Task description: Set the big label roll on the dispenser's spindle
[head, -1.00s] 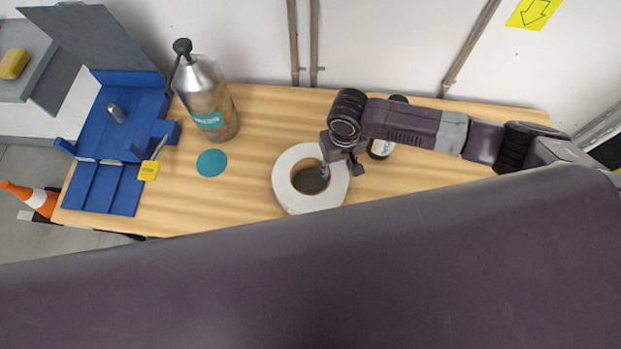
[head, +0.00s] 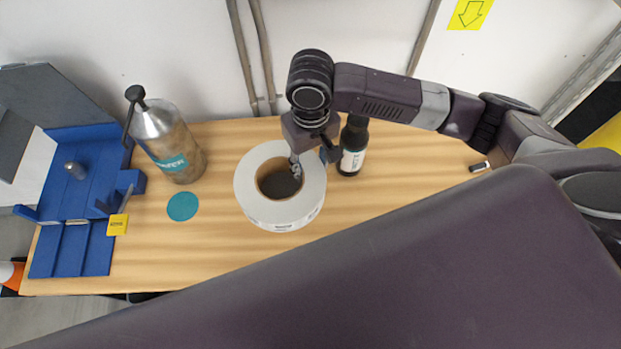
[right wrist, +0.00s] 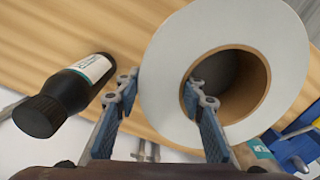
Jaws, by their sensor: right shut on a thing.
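The big label roll (head: 250,205) is a thick white ring with a brown core, over the middle of the wooden table. My right gripper (head: 309,165) is shut on the right side of its ring, one finger inside the core and one outside. The right wrist view shows the roll (right wrist: 165,75) between the fingers of my right gripper (right wrist: 163,85). The roll looks raised off the table, though its underside is hidden. My left gripper is out of view.
A metal canister (head: 170,140) with a black-topped handle stands between dispenser and roll. The table's right part is mostly clear.

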